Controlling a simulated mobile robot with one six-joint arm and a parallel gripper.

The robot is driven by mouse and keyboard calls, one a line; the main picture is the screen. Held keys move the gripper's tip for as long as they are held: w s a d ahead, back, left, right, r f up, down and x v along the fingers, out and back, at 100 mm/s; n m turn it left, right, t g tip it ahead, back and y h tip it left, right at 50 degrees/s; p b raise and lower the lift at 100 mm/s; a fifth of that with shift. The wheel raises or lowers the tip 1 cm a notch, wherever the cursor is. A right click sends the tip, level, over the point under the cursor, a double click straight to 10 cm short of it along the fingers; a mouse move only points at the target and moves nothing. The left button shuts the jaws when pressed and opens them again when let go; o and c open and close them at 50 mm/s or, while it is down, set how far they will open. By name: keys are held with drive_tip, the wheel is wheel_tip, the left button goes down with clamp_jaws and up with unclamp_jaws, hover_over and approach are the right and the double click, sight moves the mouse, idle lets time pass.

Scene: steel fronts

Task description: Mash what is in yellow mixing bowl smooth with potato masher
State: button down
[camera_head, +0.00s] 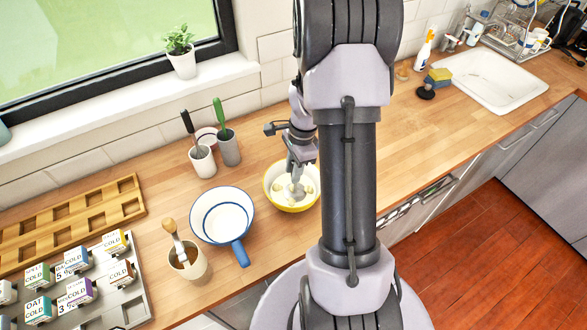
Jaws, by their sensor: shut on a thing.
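The yellow mixing bowl (292,208) stands on the wooden counter, left of my arm's thick link. Its inside is pale, and pale lumps lie in it. My gripper (300,158) is over the bowl, shut on the potato masher (296,186). The masher is a grey tool that points down from the gripper into the bowl. Its lower end is among the lumps, and I cannot tell whether it touches the bottom. My arm hides the upper part of the grip and the area to the right of the bowl.
A white pan with a blue handle (240,253) stands close left of the bowl. A beige crock (195,267) with a wooden-handled tool is in front of it. Two utensil cups (203,162) (229,150) stand behind. Cartons on a tray (122,300) are at left. The sink (490,80) is far right.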

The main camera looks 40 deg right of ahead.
drive_tip(key=shift+f+b, duration=0.8)
drive_tip(key=shift+f, duration=0.25)
drive_tip(key=shift+r, duration=1.9)
drive_tip(key=shift+w+d, duration=0.65)
drive_tip(key=shift+w, duration=0.1)
drive_tip(key=shift+f, duration=0.15)
